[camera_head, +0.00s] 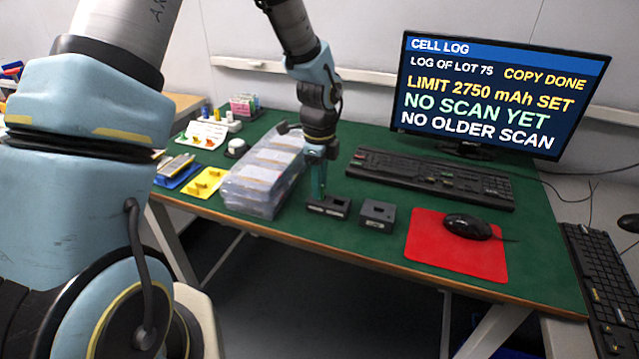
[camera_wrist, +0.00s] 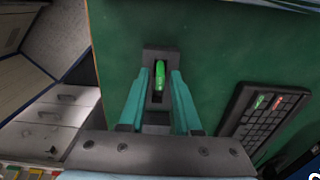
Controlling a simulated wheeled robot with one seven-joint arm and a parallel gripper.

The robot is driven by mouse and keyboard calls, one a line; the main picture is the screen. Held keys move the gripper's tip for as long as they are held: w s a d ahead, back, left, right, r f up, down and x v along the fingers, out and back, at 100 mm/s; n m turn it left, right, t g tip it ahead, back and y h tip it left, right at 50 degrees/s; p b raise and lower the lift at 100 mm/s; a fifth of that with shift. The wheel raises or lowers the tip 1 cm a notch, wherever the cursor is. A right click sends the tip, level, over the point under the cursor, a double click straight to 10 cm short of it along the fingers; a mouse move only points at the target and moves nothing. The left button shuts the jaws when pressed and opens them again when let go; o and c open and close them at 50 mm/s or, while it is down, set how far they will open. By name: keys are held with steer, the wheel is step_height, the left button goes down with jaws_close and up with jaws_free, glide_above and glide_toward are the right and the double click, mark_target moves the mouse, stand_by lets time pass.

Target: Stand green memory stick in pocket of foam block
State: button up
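The green memory stick (camera_wrist: 160,78) shows in the wrist view, in a slot of a dark block (camera_wrist: 160,54). It lies between my two teal fingers, with a visible gap on each side. My gripper (camera_wrist: 160,74) looks open around it. In the head view my gripper (camera_head: 318,194) points down at the left dark block (camera_head: 340,210), and the stick cannot be made out there. A second dark block (camera_head: 377,215) with a square recess stands just to the right. I cannot tell which one is foam, or how deep the stick sits.
A clear plastic box (camera_head: 262,178) stands close left of my gripper. A black keyboard (camera_head: 430,178) lies behind right; a red mat (camera_head: 452,246) with a mouse (camera_head: 467,226) is at right. The monitor (camera_head: 490,95) reads "COPY DONE". Yellow (camera_head: 203,184) and blue (camera_head: 177,172) trays lie left.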

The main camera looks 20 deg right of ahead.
steer(key=shift+o, duration=0.9)
step_height(320, 180, up, 11)
steer(key=b, duration=0.2)
steer(key=s+a+n, duration=0.2)
steer(key=a+n, duration=1)
steer(key=a, duration=0.3)
steer(key=s+a+n+t, duration=0.1)
steer(key=s+a+n, duration=0.1)
steer(key=a+n, duration=1.1)
steer(key=shift+a+f+n+t, duration=0.3)
steer(key=shift+a, duration=0.8)
